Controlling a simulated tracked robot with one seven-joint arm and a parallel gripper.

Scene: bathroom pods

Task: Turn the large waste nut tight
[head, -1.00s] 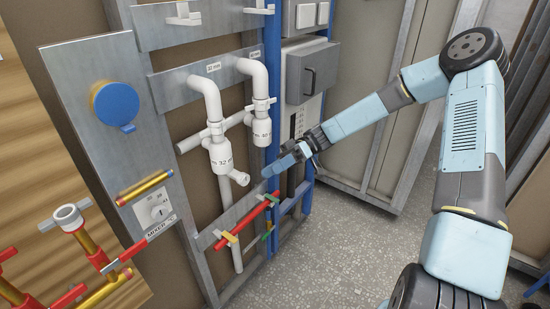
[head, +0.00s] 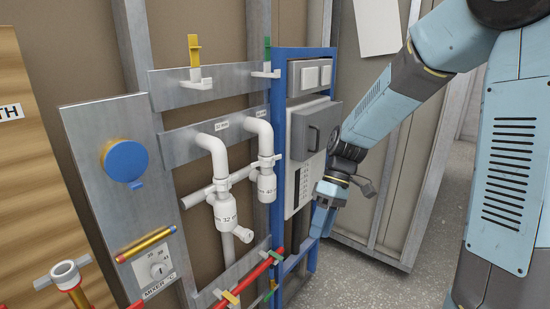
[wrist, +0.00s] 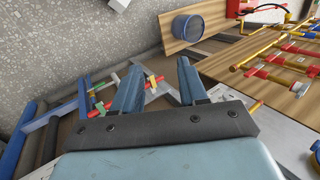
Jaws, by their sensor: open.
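Two white waste pipes hang side by side from a grey rail. The left one has a nut marked 32 (head: 226,212); the right one has a nut that appears marked 40 (head: 266,186), partly behind the left pipe's fittings. I take the 40 nut as the large one. My gripper (head: 322,218) hangs to the right of both, in front of the blue frame's lower right part, fingers pointing down and apart from the nuts. In the wrist view its two blue fingers (wrist: 160,88) are spread with nothing held between them. The white pipes cannot be made out there.
A blue frame (head: 275,120) with a grey box (head: 315,130) stands right of the pipes. Red pipes (head: 265,265) with coloured clips run below. A panel with a blue disc (head: 125,160) is at left. Speckled floor (head: 345,285) is open at lower right.

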